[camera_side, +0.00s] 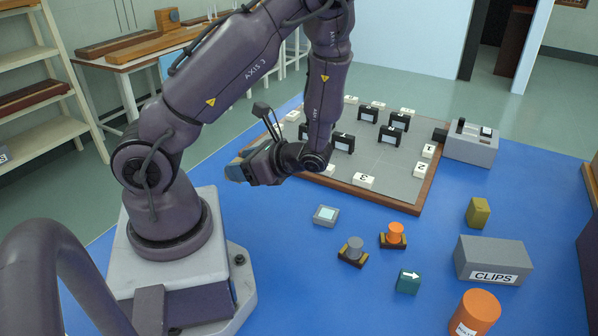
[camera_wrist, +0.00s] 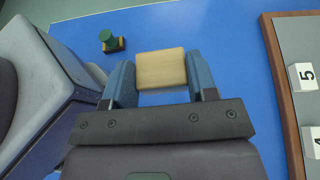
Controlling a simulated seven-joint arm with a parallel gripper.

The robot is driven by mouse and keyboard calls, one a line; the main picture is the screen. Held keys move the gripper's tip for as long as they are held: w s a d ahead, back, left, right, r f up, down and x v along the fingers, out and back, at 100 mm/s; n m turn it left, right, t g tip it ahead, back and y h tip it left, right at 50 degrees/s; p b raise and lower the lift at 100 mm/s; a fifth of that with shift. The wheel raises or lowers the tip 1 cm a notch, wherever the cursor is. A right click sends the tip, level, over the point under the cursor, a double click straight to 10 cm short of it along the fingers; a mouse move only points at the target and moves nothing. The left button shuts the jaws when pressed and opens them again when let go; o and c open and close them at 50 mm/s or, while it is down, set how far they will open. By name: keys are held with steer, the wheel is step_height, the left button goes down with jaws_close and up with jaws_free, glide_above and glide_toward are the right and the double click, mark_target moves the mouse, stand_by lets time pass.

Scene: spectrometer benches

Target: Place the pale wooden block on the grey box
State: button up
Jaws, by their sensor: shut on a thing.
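The pale wooden block (camera_wrist: 162,69) is held between the two blue fingers of my gripper (camera_wrist: 157,72) in the wrist view. The gripper is shut on it. In the side view my gripper (camera_side: 238,173) is left of centre, over the blue table near my base, and I cannot make out the block there. The grey box (camera_side: 488,258), labelled CLIPS, stands on the table at the right. It is far from my gripper, and its top looks bare.
A wood-framed board (camera_side: 400,180) with numbered white blocks and black clips lies behind. An orange cylinder (camera_side: 475,312), a green block (camera_side: 408,281), an olive block (camera_side: 478,212), two small pegs on bases and a grey device (camera_side: 470,145) stand around the right side.

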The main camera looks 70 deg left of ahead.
steer(key=shift+s+d+r, duration=0.1)
steer(key=shift+s, duration=0.2)
steer(key=w+d+f+n+h, duration=0.1)
steer(key=w+d+n+h, duration=0.3)
steer(key=d+n+h, duration=0.45)
steer(key=w+d+f+n+h, duration=0.2)
steer(key=w+d+n+h, duration=0.2)
steer(key=d+n+h, duration=0.5)
steer(key=w+d+r+n+t, duration=0.2)
steer(key=w+r+n+t, duration=0.1)
steer(key=w+n+t, duration=0.35)
steer(key=w+d+r+n+t, duration=0.25)
steer(key=w+n+t, duration=0.25)
steer(key=w+t, duration=0.25)
steer(key=w+d+r+n+t, duration=0.2)
steer(key=w+r+n+t, duration=0.2)
steer(key=w+n+t, duration=0.3)
steer(key=g, duration=0.1)
glide_above(488, 248)
steer(key=s, duration=0.1)
steer(key=shift+m+h, duration=0.4)
steer(key=shift+h, duration=0.05)
step_height(488, 248, down, 9)
steer(key=shift+s+r, duration=0.1)
steer(key=shift+w+f, duration=0.4)
steer(key=shift+f, duration=0.05)
steer(key=shift+w+f, duration=0.15)
steer(key=shift+f, duration=0.75)
steer(key=shift+w+f, duration=0.1)
steer(key=shift+f, duration=0.8)
